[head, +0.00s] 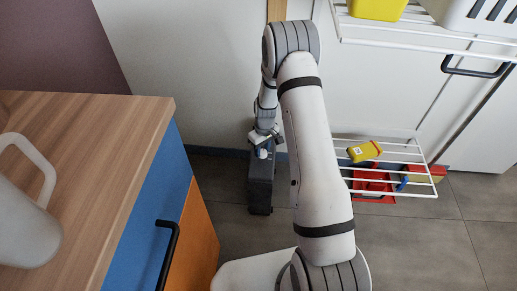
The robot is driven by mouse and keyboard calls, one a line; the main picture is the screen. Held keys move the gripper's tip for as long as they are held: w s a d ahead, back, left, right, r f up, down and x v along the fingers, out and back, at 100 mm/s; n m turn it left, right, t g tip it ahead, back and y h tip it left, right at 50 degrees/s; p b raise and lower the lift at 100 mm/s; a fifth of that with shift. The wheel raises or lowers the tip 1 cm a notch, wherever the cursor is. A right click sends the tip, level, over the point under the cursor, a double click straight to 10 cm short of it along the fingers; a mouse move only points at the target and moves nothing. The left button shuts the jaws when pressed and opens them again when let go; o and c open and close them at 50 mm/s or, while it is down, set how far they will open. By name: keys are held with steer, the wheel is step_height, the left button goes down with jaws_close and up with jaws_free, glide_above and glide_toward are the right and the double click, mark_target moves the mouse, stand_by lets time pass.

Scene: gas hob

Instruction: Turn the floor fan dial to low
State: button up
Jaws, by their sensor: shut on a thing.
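A slim dark grey upright box, which looks like the floor fan (260,190), stands on the floor against the back wall. My gripper (264,148) points down at its top. The fingers are small and partly covered by my own wrist, and they are shut on what appears to be the fan dial at the top of the box. The dial itself is hidden by the gripper, so its setting cannot be read.
A blue and orange cabinet (150,200) with a wooden top and a white jug (25,220) is on the left. A white wire rack (400,152) with a yellow pack (364,151) stands right, above a red bin (372,184). Grey floor (420,240) is clear in front.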

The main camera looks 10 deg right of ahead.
mark_target(264, 151)
steer(key=shift+w+d+r, duration=0.1)
steer(key=shift+w+d, duration=0.1)
steer(key=shift+d, duration=0.05)
steer(key=m+p, duration=0.2)
steer(key=m, duration=0.3)
steer(key=shift+s+m+p, duration=0.1)
steer(key=shift+m+p, duration=0.5)
steer(key=shift+m, duration=1.7)
steer(key=shift+a, duration=0.1)
steer(key=o, duration=1)
steer(key=shift+c, duration=0.2)
steer(key=r+p, duration=0.1)
steer(key=r, duration=0.2)
steer(key=r+p, duration=0.1)
steer(key=r, duration=0.3)
steer(key=shift+s+d+r, duration=0.15)
steer(key=shift+d+r, duration=0.05)
steer(key=shift+r, duration=0.1)
